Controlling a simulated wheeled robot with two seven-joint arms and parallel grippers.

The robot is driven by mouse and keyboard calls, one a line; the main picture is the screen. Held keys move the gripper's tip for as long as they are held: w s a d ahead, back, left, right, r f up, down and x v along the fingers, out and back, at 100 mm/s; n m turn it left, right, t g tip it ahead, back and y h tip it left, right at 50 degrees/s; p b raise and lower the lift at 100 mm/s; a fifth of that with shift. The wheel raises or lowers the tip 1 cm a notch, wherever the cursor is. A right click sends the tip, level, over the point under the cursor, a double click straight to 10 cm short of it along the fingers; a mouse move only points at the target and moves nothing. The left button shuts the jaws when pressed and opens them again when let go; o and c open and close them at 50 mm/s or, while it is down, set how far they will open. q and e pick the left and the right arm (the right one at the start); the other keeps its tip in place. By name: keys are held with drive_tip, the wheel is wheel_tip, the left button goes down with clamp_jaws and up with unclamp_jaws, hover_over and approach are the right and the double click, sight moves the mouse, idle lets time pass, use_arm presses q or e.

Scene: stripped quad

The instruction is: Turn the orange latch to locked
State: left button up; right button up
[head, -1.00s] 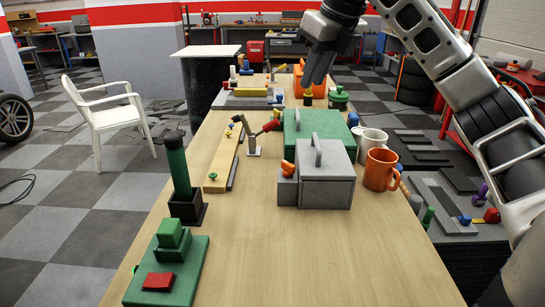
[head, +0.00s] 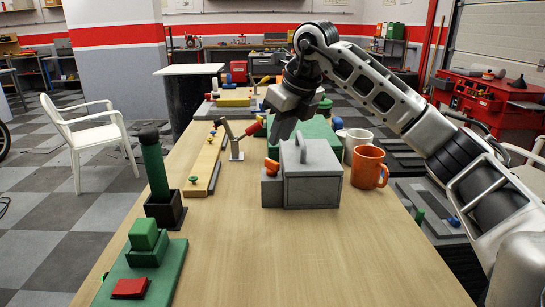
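The orange latch (head: 271,165) is a small knob on a grey block at the left side of the grey box (head: 312,187). My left gripper is not in view.
An orange mug (head: 368,167) and a white mug (head: 354,144) stand right of the box. A green case (head: 318,128) is behind it. The table's front middle is clear.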

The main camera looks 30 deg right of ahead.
sight(271, 160)
drive_tip(key=x, duration=0.7)
drive_tip(key=shift+f, duration=0.1)
